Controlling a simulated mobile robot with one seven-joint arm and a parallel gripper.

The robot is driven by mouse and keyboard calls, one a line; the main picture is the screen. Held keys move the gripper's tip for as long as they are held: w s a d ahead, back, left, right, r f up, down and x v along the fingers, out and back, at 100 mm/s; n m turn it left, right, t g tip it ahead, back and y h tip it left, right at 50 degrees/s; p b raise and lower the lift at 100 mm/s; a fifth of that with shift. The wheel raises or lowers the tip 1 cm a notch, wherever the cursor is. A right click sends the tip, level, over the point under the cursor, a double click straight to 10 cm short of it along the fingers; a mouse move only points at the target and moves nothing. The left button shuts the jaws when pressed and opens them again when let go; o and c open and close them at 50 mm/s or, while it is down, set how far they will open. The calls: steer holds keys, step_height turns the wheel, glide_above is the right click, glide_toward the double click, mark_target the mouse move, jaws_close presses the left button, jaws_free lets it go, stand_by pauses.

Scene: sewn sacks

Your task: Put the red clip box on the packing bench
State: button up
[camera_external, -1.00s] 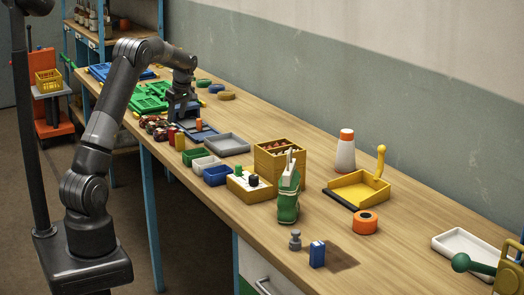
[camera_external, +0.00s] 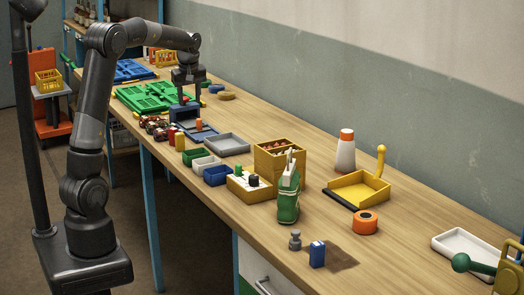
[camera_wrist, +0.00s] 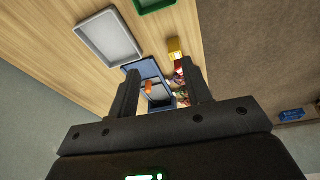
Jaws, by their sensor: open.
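My gripper (camera_external: 188,99) is open and empty, pointing down above the dark blue box (camera_external: 184,113) on the wooden bench (camera_external: 290,125). In the wrist view the two fingers of my gripper (camera_wrist: 161,78) stand wide apart, with the blue tray (camera_wrist: 149,68) and an orange peg between and beyond them. A small red box (camera_external: 171,136), perhaps the clip box, stands at the bench's near edge, below and left of my gripper. It touches or nearly touches a yellow block (camera_external: 180,141). I see no clip on it.
Several red and dark pieces (camera_external: 155,127) lie left of the red box. Green (camera_external: 194,157), white and blue trays and a grey tray (camera_external: 227,144) stand to the right. Green frames (camera_external: 150,96) lie behind. The bench's back strip is largely clear.

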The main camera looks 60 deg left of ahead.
steer(key=s+d+r+m+t, duration=0.1)
steer(key=s+d+r+m, duration=0.2)
steer(key=d, duration=0.4)
steer(key=s+d+m+t+h, duration=0.1)
steer(key=s+d+m, duration=0.25)
steer(key=d, duration=0.25)
steer(key=s+d+r+m+t, duration=0.1)
steer(key=s+d+r+m, duration=0.2)
steer(key=d, duration=0.4)
steer(key=s+d+f+m, duration=0.3)
steer(key=s+d, duration=0.2)
steer(key=s, duration=0.1)
steer(key=s+d+f+m+t+h, duration=0.1)
steer(key=s+d+f+m, duration=0.2)
steer(key=s, duration=0.4)
steer(key=shift+s+d+m+t, duration=0.3)
steer(key=shift+d+m, duration=0.35)
steer(key=shift+d, duration=0.55)
